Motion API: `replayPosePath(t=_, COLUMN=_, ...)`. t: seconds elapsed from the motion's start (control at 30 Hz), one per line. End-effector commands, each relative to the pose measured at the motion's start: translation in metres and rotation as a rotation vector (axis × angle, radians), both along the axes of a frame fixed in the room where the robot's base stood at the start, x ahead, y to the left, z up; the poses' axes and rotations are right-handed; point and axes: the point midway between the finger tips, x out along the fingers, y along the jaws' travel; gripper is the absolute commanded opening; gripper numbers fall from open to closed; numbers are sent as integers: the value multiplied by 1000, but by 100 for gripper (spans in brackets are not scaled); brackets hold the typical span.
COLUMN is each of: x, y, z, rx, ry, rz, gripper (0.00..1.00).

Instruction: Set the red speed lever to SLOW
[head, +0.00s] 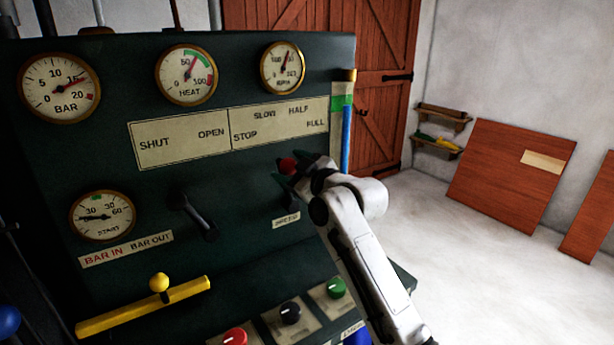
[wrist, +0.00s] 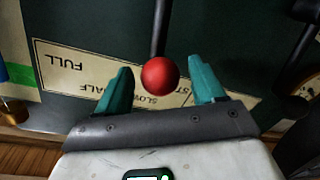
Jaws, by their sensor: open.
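The red speed lever has a round red knob (head: 288,165), which also shows in the wrist view (wrist: 160,76) on a dark shaft (wrist: 158,28). Its label plate (head: 280,122) reads STOP, SLOW, HALF and FULL. In the wrist view the plate appears upside down, with the knob over it near SLOW and STOP. The lever's exact setting is hard to tell. My gripper (wrist: 160,68) is open, with one teal finger on each side of the knob and visible gaps between. In the head view my gripper and arm hide the lever's shaft.
The dark green panel carries a black lever (head: 195,215) left of my gripper and a yellow bar (head: 143,307) with a yellow knob below. A blue sight tube (head: 346,138) stands at right.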

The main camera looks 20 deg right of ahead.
Motion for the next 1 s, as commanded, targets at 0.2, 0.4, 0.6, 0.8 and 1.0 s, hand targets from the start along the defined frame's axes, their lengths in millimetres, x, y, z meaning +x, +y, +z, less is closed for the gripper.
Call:
replayPosePath(t=0.2, x=-34, y=-15, z=0, rx=2, ry=-1, rz=-1, gripper=68)
replayPosePath(t=0.4, x=-64, y=-28, z=1, rx=1, ry=0, rz=-1, gripper=68)
replayPosePath(t=0.6, x=-83, y=-36, z=3, rx=1, ry=0, rz=-1, gripper=68)
replayPosePath(t=0.8, x=-88, y=-38, z=4, rx=0, ry=1, rz=-1, gripper=68)
replayPosePath(t=1.0, x=-87, y=-38, z=4, rx=0, ry=1, rz=-1, gripper=68)
